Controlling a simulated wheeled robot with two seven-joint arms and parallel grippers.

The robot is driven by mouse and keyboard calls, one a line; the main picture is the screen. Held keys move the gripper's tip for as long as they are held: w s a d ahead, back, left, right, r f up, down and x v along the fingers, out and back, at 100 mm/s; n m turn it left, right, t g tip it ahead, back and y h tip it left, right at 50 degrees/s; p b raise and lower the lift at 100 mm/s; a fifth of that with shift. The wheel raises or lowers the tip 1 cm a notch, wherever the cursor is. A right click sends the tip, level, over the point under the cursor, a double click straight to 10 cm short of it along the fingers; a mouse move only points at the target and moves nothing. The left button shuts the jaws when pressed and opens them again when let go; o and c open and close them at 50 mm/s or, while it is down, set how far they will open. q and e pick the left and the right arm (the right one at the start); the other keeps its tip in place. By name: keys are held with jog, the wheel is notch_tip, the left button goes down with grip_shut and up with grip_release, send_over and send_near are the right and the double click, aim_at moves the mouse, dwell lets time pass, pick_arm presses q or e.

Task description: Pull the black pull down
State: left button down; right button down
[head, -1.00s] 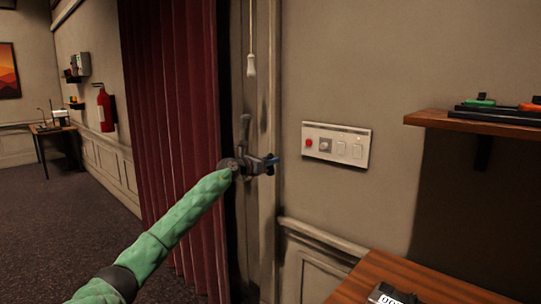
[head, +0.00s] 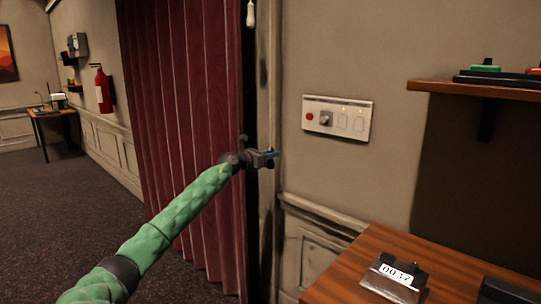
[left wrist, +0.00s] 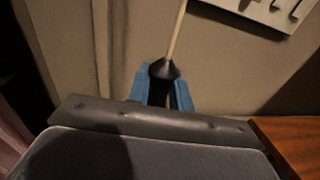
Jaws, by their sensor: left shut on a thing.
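My left gripper (head: 270,157) is beside the post at the curtain's right edge. In the left wrist view its two blue fingers (left wrist: 162,86) are shut on the black pull (left wrist: 163,70). The pull is a dark cone hanging on a pale cord (left wrist: 177,35) that runs up out of the picture. The lower part of the pull is between the fingers. In the head view I cannot make out the black pull. A white pull (head: 251,14) hangs above the gripper at the top edge. My right gripper is not in view.
A dark red curtain (head: 185,110) hangs left of the post. A wall panel (head: 337,119) with a red button and knob is right of the gripper. A wooden desk (head: 345,275) with a numbered box (head: 396,277) stands lower right. A shelf (head: 440,88) is upper right.

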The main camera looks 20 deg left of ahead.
pick_arm(q)
jog(key=c, duration=1.3)
grip_release()
jog(key=shift+s+a, duration=0.1)
jog(key=shift+b+v, duration=0.3)
jog(key=shift+v, duration=3.5)
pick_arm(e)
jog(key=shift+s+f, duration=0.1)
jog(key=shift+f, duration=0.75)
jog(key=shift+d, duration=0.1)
